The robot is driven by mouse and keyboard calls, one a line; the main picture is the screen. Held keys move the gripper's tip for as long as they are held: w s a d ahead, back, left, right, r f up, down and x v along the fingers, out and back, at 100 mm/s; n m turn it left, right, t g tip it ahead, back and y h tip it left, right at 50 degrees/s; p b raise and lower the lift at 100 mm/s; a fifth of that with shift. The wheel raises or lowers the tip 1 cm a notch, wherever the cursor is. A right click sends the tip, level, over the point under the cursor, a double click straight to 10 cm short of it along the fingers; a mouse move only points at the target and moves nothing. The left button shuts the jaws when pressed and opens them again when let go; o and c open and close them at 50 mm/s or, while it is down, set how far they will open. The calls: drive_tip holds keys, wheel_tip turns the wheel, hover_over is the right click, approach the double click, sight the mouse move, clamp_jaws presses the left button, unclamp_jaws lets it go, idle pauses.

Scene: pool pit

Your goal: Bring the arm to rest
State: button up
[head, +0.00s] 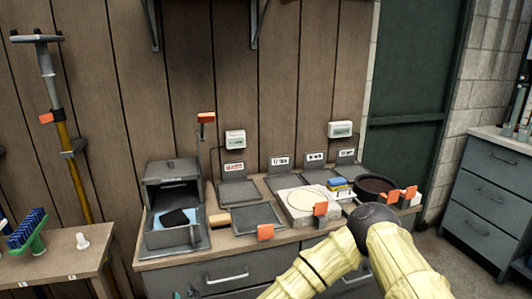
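My arm (322,268) shows at the bottom of the head view, in a pale yellow ribbed sleeve. Its bend, a dark rounded joint (376,218), stands in front of the right part of the workbench. From the bend, one sleeved link runs down to the left and the other down to the right, both leaving the frame at the bottom. My gripper is not visible, so its opening and anything in it are hidden.
The workbench (160,262) holds a grey open box (172,170), flat grey trays (258,219), a white block with a round disc (307,201), blue-yellow sponges (339,186) and a dark round pan (375,187). A side table (60,266) with a brush stands left; drawers (488,195) stand right.

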drive_tip(key=s+d+f+n+g+p, duration=0.4)
drive_tip(key=s+d+f+n+g, duration=0.4)
drive_tip(key=s+d+f+n, duration=0.75)
drive_tip(key=s+d+f+n+g+h+p, duration=0.1)
drive_tip(key=s+d+n, duration=0.4)
drive_tip(key=d, duration=1)
drive_tip(key=s+d+f+n+g+h+p, duration=0.1)
drive_tip(key=s+d+n+g+h, duration=0.3)
drive_tip(key=s+d, duration=0.5)
drive_tip(key=d+n+g+p, duration=0.1)
drive_tip(key=d+g, duration=0.1)
drive_tip(key=d, duration=0.4)
drive_tip(key=shift+s+d+f+n+h+p, duration=0.15)
drive_tip(key=shift+s+d+n+h+p, duration=0.15)
drive_tip(key=shift+s+n, duration=0.05)
